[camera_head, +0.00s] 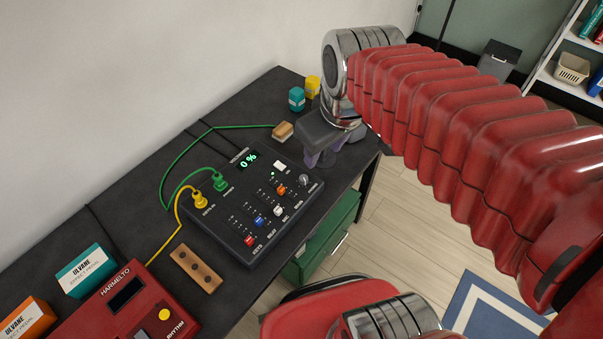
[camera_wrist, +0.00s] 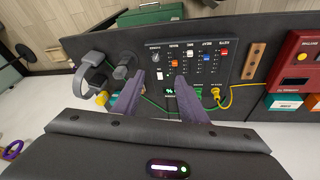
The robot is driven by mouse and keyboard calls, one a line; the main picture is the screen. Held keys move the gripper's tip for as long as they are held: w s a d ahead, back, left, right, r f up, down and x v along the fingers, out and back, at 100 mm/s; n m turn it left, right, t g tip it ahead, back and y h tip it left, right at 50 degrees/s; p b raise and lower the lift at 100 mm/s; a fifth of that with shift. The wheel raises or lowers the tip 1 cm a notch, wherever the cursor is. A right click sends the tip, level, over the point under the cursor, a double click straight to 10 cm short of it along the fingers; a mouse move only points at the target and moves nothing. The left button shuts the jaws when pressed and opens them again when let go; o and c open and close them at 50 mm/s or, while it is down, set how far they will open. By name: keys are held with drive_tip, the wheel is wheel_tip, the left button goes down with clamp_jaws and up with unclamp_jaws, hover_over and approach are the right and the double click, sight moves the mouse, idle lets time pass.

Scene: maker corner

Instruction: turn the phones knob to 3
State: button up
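The mixer panel (camera_head: 262,228) lies on the dark desk, with several coloured sliders and a small display (camera_head: 248,160) reading 0 %. A small grey round knob (camera_head: 304,180) sits at its right end, beside the sliders; it also shows in the wrist view (camera_wrist: 155,57). Its label is too small to read, so I cannot confirm that it is the phones knob, nor tell its setting. My gripper (camera_head: 318,158) hangs near the knob end of the panel. In the wrist view its two purple fingers (camera_wrist: 159,76) are spread apart and empty, with the knob ahead of the gap.
A white button (camera_head: 280,165) is close to the knob. Grey headphones (camera_wrist: 91,70) stand beside the panel. Green and yellow cables (camera_head: 180,205) run from the panel. A wooden block (camera_head: 198,270) and red drum machine (camera_head: 135,305) lie left. Green drawers (camera_head: 325,240) are below.

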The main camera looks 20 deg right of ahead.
drive_tip(key=w+f+n+g, duration=0.2)
drive_tip(key=w+f+n, duration=0.25)
drive_tip(key=w, duration=0.35)
drive_tip(key=n+g, duration=0.2)
drive_tip(key=n, duration=0.4)
hover_over(303, 178)
wheel_tip(303, 178, down, 7)
drive_tip(key=shift+w+d+r, duration=0.1)
drive_tip(key=shift+w+r, duration=0.1)
drive_tip(key=shift+w, duration=0.15)
drive_tip(key=shift+f+m, duration=0.1)
drive_tip(key=shift+m, duration=0.15)
drive_tip(key=f, duration=1.3)
drive_tip(key=shift+s+f, duration=0.25)
drive_tip(key=shift+f, duration=0.05)
clamp_jaws()
drive_tip(key=shift+a, duration=0.25)
drive_tip(key=shift+d, duration=0.1)
